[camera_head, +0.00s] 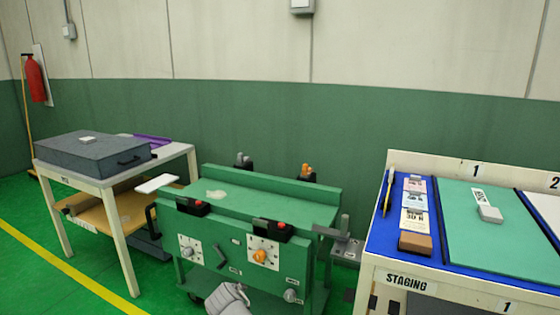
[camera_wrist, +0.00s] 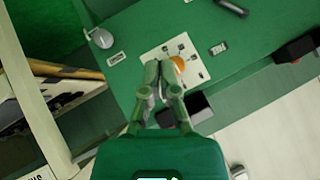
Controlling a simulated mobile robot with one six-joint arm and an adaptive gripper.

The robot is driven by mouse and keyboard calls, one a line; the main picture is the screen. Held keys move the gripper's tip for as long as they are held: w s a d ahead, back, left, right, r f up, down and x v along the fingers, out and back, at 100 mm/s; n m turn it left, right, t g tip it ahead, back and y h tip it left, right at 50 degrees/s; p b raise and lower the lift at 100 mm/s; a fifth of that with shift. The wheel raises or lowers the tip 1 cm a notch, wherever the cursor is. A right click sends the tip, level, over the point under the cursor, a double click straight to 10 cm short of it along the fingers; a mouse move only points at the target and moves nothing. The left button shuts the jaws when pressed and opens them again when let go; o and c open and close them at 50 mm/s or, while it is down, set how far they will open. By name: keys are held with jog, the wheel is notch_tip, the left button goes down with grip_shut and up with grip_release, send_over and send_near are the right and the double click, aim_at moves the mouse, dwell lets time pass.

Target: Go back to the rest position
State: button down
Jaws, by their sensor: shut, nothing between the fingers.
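My gripper (camera_wrist: 158,74) shows in the wrist view with its two fingers closed together and nothing between them. Its tips lie in front of a white dial plate (camera_wrist: 193,52) with an orange knob (camera_wrist: 179,64), on the green machine. I cannot tell how far the tips are from the knob. In the head view the green machine (camera_head: 228,256) stands in the middle, and the same orange knob (camera_head: 260,256) is on its front panel. A pale grey jointed shape (camera_head: 228,299) at the bottom edge of the head view is only partly visible.
A staging table (camera_head: 455,290) with a blue mat, labels and a brown block (camera_head: 415,243) stands at the right. A cream-framed table (camera_head: 105,182) with a grey case (camera_head: 92,153) stands at the left. Green floor (camera_head: 60,275) lies open at the lower left.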

jog(key=s+d+f+n+g, duration=0.2)
jog(key=s+d+g, duration=0.1)
jog(key=d, duration=0.7)
jog(key=s+d+f+n+g, duration=0.2)
jog(key=s+d+n+g, duration=0.15)
jog(key=d, duration=0.65)
jog(key=s+d+f+n+g, duration=0.2)
jog(key=s+d+g, duration=0.15)
jog(key=d, duration=0.55)
notch_tip(320, 180, up, 33)
jog(key=p, duration=3.3)
jog(key=shift+s+d+r+p, duration=0.15)
jog(key=shift+s+d+p, duration=0.05)
jog(key=shift+p, duration=0.1)
